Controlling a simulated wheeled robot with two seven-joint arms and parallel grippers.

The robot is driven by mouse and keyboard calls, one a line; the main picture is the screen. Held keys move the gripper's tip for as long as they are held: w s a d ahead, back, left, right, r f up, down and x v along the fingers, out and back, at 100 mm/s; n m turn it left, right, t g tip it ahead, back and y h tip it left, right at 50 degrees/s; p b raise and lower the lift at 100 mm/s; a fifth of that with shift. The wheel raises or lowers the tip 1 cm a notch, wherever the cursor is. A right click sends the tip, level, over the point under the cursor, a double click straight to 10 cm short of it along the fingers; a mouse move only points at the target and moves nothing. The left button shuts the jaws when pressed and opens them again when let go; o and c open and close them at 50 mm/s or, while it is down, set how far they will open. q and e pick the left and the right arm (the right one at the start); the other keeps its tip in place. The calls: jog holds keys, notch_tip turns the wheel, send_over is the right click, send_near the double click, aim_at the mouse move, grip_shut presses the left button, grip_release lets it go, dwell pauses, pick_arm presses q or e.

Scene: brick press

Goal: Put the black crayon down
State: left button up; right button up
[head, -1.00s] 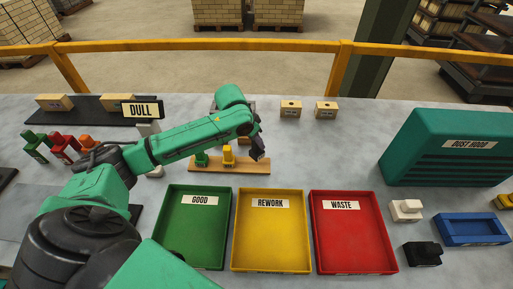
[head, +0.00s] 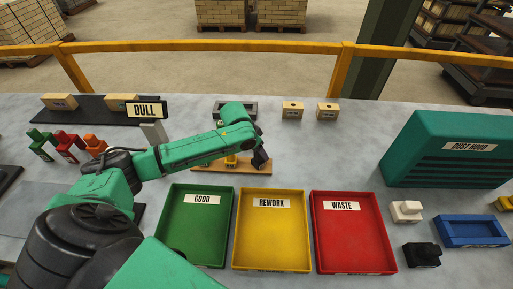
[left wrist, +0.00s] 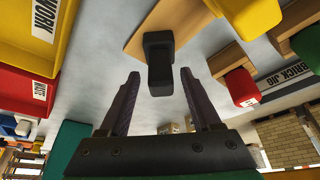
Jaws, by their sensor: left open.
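The black crayon (left wrist: 159,62) shows in the left wrist view at the end of a wooden rack (left wrist: 190,16). My left gripper (left wrist: 160,76) is open, with one finger on each side of the crayon's near end in that view; I cannot tell whether either finger touches it. In the head view my left gripper (head: 262,163) is over the right end of the wooden rack (head: 225,168). There I cannot tell the black crayon from the dark fingers. A yellow crayon (head: 231,161) stands in the rack, partly covered by my arm. My right gripper is not in view.
Green (head: 186,250), yellow (head: 240,255) and red (head: 322,255) trays lie empty in front of the rack. Two pale bricks (head: 292,111) stand behind it. A teal dust hood (head: 440,150) is at the right. Red, green and orange pieces (head: 95,144) are at the left.

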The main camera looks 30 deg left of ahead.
pick_arm(q)
jog(key=b+v, duration=0.1)
jog(key=v, duration=1.1)
jog(key=shift+a, duration=0.1)
